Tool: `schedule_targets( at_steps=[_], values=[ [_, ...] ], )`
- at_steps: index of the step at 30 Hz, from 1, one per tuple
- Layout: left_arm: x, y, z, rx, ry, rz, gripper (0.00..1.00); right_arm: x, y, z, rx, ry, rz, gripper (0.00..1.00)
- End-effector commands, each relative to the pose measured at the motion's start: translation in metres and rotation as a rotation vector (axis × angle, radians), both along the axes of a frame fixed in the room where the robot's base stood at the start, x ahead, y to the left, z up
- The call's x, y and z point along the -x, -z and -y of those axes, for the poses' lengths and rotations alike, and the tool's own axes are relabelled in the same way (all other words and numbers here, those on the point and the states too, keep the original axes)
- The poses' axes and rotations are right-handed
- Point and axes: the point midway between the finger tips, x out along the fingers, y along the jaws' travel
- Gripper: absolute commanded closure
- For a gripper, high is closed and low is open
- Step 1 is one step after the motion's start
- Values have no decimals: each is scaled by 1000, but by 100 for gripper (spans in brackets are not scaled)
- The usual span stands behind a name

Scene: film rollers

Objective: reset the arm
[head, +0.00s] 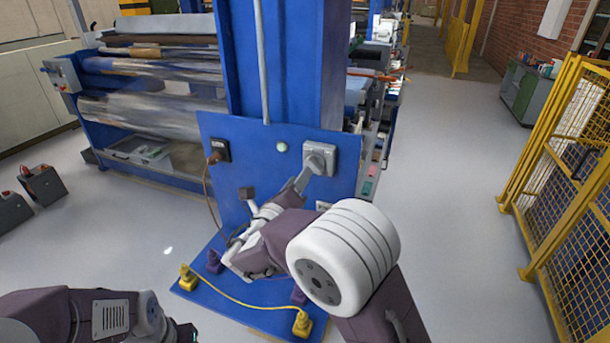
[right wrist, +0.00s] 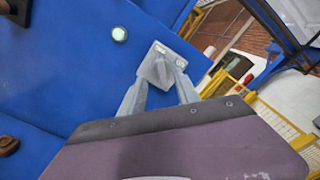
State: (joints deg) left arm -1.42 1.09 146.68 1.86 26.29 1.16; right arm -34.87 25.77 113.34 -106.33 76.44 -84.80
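My right fingers (right wrist: 160,88) stand apart, one on each side of that block. I cannot tell whether they touch it. My left gripper (head: 185,334) is low at the bottom left, mostly cut off by the picture edge, far from the panel.
A black socket (head: 218,150) with a brown cable is left on the panel. Yellow plugs (head: 188,278) joined by a yellow cable and a purple plug (head: 214,262) stand on the blue base. A yellow fence (head: 560,170) stands right. The floor between is clear.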

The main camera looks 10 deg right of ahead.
Motion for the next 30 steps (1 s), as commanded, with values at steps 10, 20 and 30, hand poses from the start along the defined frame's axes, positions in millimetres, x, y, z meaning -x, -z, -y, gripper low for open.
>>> schedule_targets(
  at_steps=[10,20,30],
  values=[
    [0,4,0,0,0,0,62,14,-1,-9,0,0,0,62],
    [0,4,0,0,0,0,62,36,-16,115,-74,279,15,62],
    [0,4,0,0,0,0,62,252,170,181,-1220,1271,228,62]
  ],
)
